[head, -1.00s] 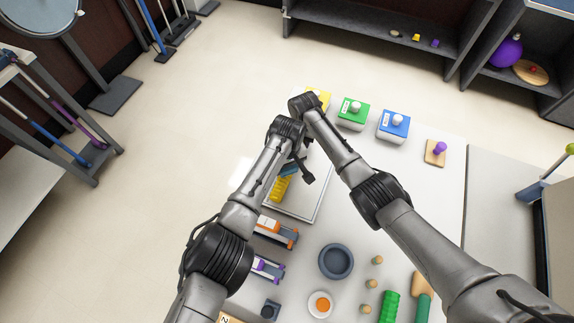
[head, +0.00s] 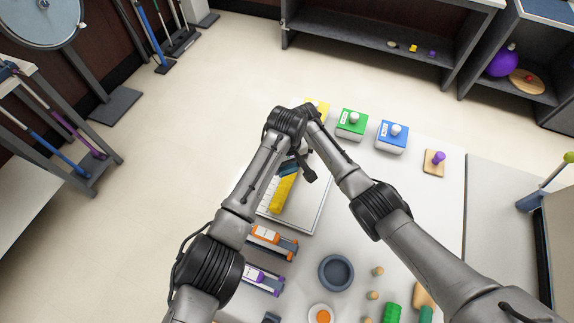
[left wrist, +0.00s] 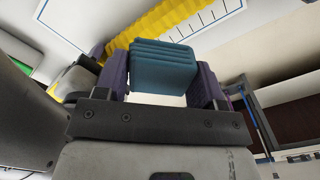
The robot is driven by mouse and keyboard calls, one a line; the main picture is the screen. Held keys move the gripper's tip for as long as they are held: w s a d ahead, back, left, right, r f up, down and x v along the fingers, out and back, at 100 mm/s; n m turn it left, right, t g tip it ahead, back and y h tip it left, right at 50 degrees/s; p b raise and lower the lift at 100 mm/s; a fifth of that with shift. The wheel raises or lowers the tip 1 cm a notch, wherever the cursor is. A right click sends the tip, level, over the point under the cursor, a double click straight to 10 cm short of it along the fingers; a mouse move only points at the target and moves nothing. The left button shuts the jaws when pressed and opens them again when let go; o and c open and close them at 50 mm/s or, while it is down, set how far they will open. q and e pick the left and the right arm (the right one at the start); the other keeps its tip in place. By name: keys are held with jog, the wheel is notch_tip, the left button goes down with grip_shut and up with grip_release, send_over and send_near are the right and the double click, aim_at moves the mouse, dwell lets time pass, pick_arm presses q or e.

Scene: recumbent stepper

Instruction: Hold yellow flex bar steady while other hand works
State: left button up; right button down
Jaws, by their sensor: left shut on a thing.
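The yellow ribbed flex bar (head: 283,192) lies on a white, dark-edged board (head: 308,215); its far end is hidden under my wrists. In the left wrist view, the yellow bar (left wrist: 168,25) runs across the top, beyond the fingers. My left gripper (head: 290,166) is above the board near the bar's far end. The teal block (head: 288,168) is partly covered in the head view.
Green (head: 351,124) and blue (head: 391,137) boxes with knobs stand beyond the board, with a yellow one partly hidden. Orange (head: 272,240) and purple (head: 264,279) devices, a dark round bowl (head: 336,272) and several small pegs are nearer. My two wrists are crowded close together.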

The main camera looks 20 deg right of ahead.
dwell(0.4)
jog(key=c, duration=0.5)
grip_release()
jog(key=shift+c, duration=0.2)
notch_tip(320, 180, up, 12)
